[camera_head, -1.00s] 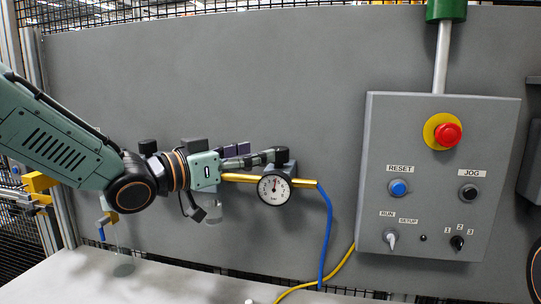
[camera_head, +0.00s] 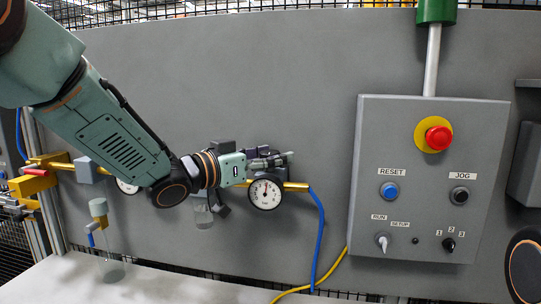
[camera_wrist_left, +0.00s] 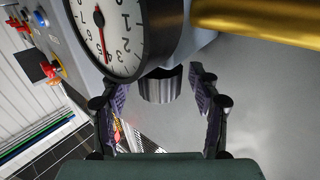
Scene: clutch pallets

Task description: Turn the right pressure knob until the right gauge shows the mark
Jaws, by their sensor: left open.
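The right gauge (camera_head: 266,194) is a round white dial with a black rim on the grey panel. It also shows at the top left of the left wrist view (camera_wrist_left: 113,30), where a red line lies near the 4 and 5. My left gripper (camera_head: 272,160) is open just above this gauge in the head view. In the left wrist view its two fingers (camera_wrist_left: 156,88) stand apart on either side of a dark ridged knob (camera_wrist_left: 160,87). Whether they touch it I cannot tell. In the head view the gripper hides most of the knob. My right gripper is out of view.
A left gauge (camera_head: 127,187) is partly hidden behind my left arm. A control box (camera_head: 425,180) with a red emergency button (camera_head: 438,138) stands to the right. A brass pipe (camera_head: 295,186) and a blue hose (camera_head: 318,235) are beside the right gauge.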

